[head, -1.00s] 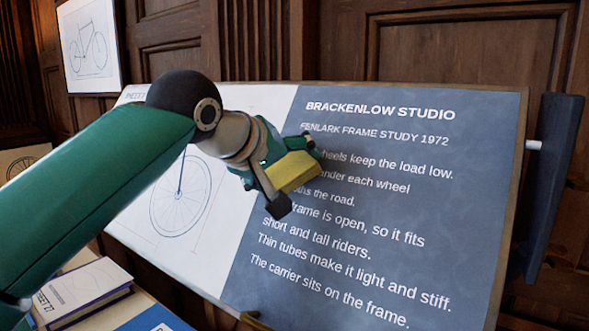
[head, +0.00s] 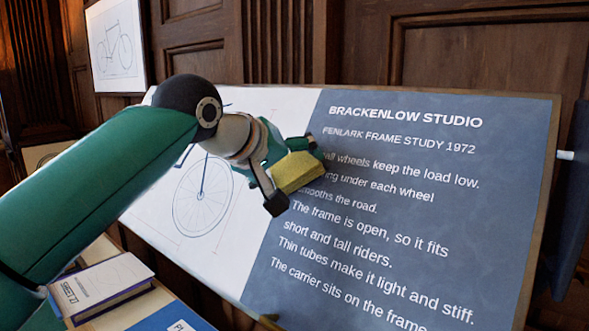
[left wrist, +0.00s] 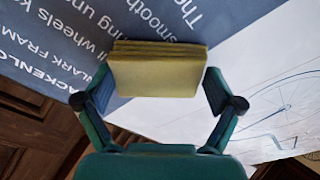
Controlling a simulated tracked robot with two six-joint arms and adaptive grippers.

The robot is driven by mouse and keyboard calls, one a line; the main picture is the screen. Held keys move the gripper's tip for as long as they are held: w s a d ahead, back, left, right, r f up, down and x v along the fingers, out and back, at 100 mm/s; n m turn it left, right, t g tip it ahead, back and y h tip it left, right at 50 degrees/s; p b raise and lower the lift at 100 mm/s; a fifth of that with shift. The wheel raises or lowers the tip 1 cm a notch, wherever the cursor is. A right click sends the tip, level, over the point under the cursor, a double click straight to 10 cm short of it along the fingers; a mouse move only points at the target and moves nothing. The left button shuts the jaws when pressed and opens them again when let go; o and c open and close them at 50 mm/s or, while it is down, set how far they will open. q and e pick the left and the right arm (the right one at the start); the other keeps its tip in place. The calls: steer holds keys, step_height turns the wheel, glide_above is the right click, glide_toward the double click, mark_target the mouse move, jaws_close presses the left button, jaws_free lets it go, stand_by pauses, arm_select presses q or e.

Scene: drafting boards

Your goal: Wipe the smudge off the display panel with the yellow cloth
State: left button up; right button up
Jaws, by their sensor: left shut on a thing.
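The display panel (head: 400,265) is a tilted board, with white text on blue-grey at right and a bicycle drawing on white at left. My left gripper (head: 291,172) is shut on the yellow cloth (head: 298,174), a folded, block-like pad, in front of the seam between the halves. The cloth covers the starts of some text lines. In the left wrist view the cloth (left wrist: 155,75) sits between the fingers, over the panel. I cannot tell whether it touches the surface. I make out no clear smudge; part of the panel is hidden behind my gripper. My right gripper is not in view.
A book (head: 98,285) and a blue item (head: 165,320) lie on a surface at the lower left. A framed bicycle drawing (head: 118,45) hangs on the wooden wall (head: 480,55). A dark upright piece (head: 574,200) stands beside the panel's right edge.

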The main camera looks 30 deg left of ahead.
arm_select(q)
steer(key=shift+p+v, duration=0.6)
steer(key=shift+v, duration=2)
steer(key=shift+w+a+r, duration=0.1)
steer(key=shift+a+r, duration=0.1)
steer(key=shift+r, duration=0.05)
steer(key=p+v, duration=0.1)
steer(key=v, duration=0.2)
steer(key=shift+w+a, duration=0.1)
steer(key=shift+w+d+r+x, duration=0.1)
steer(key=shift+r+x, duration=0.05)
steer(key=shift+x, duration=1)
steer(key=shift+w+d+r+x, duration=0.1)
steer(key=shift+d+r+x, duration=0.05)
steer(key=shift+x, duration=1.05)
steer(key=shift+w+d+r+x, duration=0.1)
steer(key=shift+r+x, duration=0.05)
steer(key=shift+x, duration=1)
steer(key=shift+s, duration=0.1)
steer(key=shift+x, duration=1.05)
